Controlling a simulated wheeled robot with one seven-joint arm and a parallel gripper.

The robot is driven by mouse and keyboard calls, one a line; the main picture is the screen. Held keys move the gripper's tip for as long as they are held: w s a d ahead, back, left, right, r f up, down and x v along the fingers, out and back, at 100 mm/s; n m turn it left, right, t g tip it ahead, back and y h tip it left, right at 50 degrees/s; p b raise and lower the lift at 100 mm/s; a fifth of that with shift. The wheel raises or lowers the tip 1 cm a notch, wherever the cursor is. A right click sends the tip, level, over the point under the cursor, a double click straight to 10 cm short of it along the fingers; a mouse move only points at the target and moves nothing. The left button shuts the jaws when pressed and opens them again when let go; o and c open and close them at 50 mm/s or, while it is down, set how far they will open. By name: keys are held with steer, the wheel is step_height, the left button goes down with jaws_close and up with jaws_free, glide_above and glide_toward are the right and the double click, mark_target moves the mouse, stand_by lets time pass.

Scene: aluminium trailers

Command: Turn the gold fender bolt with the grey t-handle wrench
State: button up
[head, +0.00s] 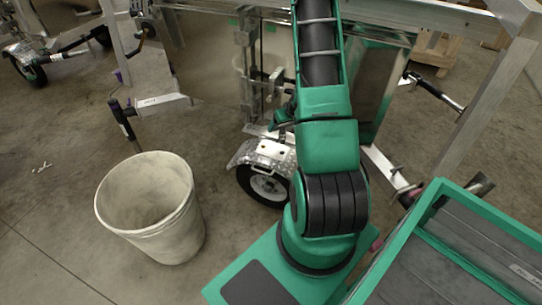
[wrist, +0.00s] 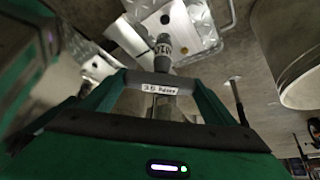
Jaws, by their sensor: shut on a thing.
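In the wrist view, my gripper (wrist: 160,86) is shut on the grey t-handle wrench (wrist: 163,62), with a green finger at each end of its crossbar. A white label sits on the crossbar. The shaft runs away from me toward a bright metal fender (wrist: 190,40), and the wrench's far end overlaps the fender plate. I cannot tell whether it touches a bolt. In the head view, the fender (head: 250,152) is over a small wheel, partly behind my arm.
A pale bucket (head: 151,205) stands on the floor left of the fender and also shows at the wrist view's right edge (wrist: 300,70). Aluminium trailer frames (head: 440,14) cross the back and right. Open concrete floor (head: 50,180) lies at the left.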

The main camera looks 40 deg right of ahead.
steer(key=w+a+n+y, duration=0.3)
steer(key=w+n, duration=0.2)
steer(key=w, duration=0.4)
steer(key=shift+a+n, duration=0.3)
steer(key=shift+n, duration=0.1)
step_height(320, 180, down, 6)
steer(key=shift+f, duration=0.2)
stand_by(0.5)
steer(key=shift+m, duration=0.3)
steer(key=m+g+h, duration=0.2)
steer(key=m, duration=0.5)
steer(key=m+g+h, duration=0.2)
steer(key=m, duration=0.5)
steer(key=m+g+h, duration=0.2)
steer(key=m+h, duration=0.1)
steer(key=m, duration=0.4)
steer(key=shift+f+g, duration=0.1)
steer(key=shift+g, duration=0.2)
